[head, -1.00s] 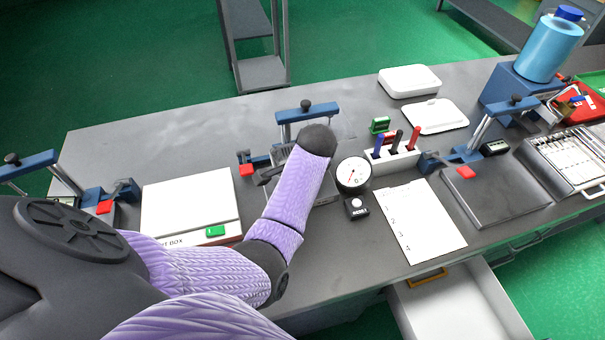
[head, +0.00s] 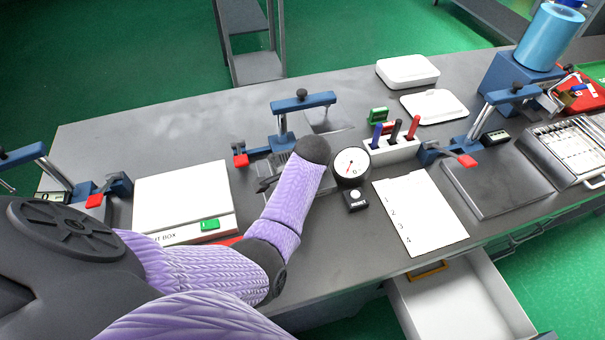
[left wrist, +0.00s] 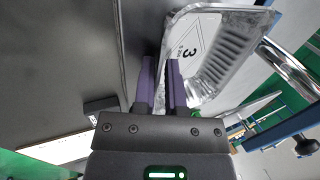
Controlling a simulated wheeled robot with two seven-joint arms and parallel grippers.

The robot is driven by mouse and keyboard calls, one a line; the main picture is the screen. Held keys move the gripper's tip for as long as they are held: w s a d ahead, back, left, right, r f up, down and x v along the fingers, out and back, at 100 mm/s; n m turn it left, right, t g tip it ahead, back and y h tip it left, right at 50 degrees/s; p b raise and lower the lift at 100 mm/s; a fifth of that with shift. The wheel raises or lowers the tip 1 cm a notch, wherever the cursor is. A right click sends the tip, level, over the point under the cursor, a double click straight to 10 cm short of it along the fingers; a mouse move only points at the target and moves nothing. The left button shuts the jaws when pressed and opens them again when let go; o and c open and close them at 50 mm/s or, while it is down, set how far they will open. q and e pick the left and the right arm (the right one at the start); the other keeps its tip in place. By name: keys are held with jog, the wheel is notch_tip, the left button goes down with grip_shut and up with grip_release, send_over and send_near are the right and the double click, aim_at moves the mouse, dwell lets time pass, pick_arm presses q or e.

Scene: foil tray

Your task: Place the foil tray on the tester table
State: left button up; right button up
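The foil tray, shiny and ribbed with a white label marked 3, fills the upper middle of the left wrist view (left wrist: 222,52). My left gripper (left wrist: 160,75) has its two purple-grey fingers close together on the tray's near left rim. The narrow gap between them looks filled by the thin foil wall. In the head view my left forearm hides most of the gripper and tray. A blue bridge clamp (head: 303,102) with a black knob stands just behind my wrist. Which surface is the tester table is unclear. My right gripper is not in view.
A white light box (head: 183,196) lies left of my forearm. A dial gauge (head: 351,167), a pen holder (head: 393,150) and a numbered sheet (head: 420,215) lie to the right. A grey plate (head: 497,182) with a clamp is farther right. An open drawer (head: 460,305) juts out in front.

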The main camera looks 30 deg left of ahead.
pick_arm(q)
jog(key=p+v, duration=0.5)
jog(key=v, duration=0.7)
jog(key=shift+r+p, duration=0.2)
jog(key=shift+p, duration=0.1)
